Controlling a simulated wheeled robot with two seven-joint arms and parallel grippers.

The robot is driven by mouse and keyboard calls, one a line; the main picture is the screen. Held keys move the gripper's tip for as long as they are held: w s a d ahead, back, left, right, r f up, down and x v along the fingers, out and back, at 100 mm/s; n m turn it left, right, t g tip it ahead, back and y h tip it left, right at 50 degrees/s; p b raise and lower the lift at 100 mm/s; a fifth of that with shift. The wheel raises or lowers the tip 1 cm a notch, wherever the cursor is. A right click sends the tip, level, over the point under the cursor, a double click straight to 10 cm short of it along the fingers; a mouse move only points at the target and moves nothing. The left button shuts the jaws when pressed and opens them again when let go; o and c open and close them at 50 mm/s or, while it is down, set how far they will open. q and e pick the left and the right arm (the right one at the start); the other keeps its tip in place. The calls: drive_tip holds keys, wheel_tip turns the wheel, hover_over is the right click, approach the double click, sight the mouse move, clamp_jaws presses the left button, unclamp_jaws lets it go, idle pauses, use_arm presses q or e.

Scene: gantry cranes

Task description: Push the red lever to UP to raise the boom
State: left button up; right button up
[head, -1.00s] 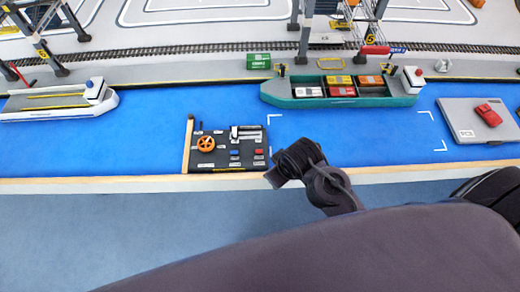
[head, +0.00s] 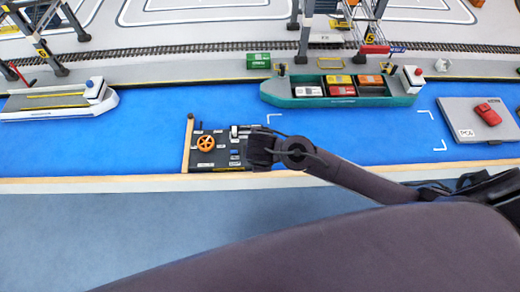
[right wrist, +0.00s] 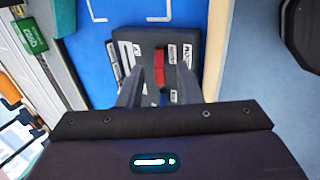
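The dark control panel (head: 212,161) lies on the blue surface near the front edge, with an orange handwheel (head: 206,142) on its left part. In the right wrist view the panel (right wrist: 127,37) carries a red lever (right wrist: 159,66) with a blue part (right wrist: 163,98) beside it and white labels around it. My right gripper (head: 256,150) is over the panel's right part and hides the lever in the head view. In the right wrist view my right gripper (right wrist: 160,76) is open, one finger on each side of the red lever. Contact cannot be told. My left gripper is not in view.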

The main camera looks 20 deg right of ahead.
drive_tip(key=shift+x, duration=2)
clamp_jaws()
